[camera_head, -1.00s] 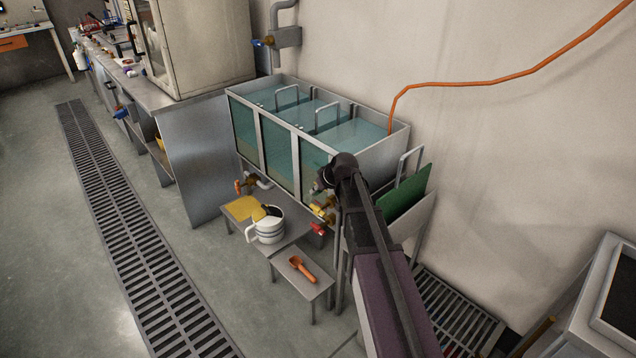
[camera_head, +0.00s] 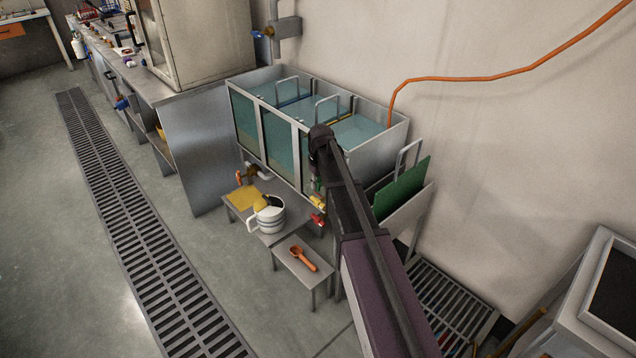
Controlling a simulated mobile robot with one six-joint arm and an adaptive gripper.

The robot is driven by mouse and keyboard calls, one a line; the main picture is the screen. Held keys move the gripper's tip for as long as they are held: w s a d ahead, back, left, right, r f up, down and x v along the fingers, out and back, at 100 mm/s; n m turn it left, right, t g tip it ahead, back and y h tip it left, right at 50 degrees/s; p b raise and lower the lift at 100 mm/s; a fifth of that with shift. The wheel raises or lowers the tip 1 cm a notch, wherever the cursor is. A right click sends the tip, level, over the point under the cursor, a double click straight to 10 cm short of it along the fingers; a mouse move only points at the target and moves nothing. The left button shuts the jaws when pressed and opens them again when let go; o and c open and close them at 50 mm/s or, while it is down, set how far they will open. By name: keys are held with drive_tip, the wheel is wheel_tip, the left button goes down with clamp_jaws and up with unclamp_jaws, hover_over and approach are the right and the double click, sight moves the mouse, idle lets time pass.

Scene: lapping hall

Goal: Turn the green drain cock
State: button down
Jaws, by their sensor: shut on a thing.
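The green drain cock (camera_head: 318,184) shows as a small green patch low on the front of the tank, above a yellow brass fitting (camera_head: 317,202). My gripper (camera_head: 316,180) points down at it from above and is shut on it. My dark wrist and forearm cover much of this spot, so the handle's angle cannot be told. The glass-fronted tank (camera_head: 297,126) has three sections with bluish liquid.
A red-handled cock (camera_head: 318,220) sits just below, and an orange-handled one (camera_head: 239,177) to the left. Floor at left is clear.

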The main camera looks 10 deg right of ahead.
drive_tip(key=c, duration=0.5)
unclamp_jaws()
drive_tip(key=shift+c, duration=0.2)
drive_tip(key=shift+s+f+t, duration=0.1)
drive_tip(key=shift+t, duration=0.3)
drive_tip(key=t+y+b, duration=0.2)
drive_tip(key=shift+f+t, duration=0.1)
drive_tip(key=shift+t, duration=0.3)
drive_tip(key=t+y+b, duration=0.2)
drive_tip(key=t+b, duration=0.1)
drive_tip(key=shift+b, duration=0.3)
drive_tip(key=t+y+b, duration=0.2)
drive_tip(key=t+b, duration=0.2)
drive_tip(key=b, duration=0.2)
drive_tip(key=shift+t, duration=0.3)
drive_tip(key=shift+t+y+b, duration=0.5)
drive_tip(key=shift+t+b, duration=0.1)
drive_tip(key=shift+b, duration=0.65)
drive_tip(key=t+y+b, duration=0.1)
drive_tip(key=t+b, duration=0.1)
drive_tip(key=b, duration=0.2)
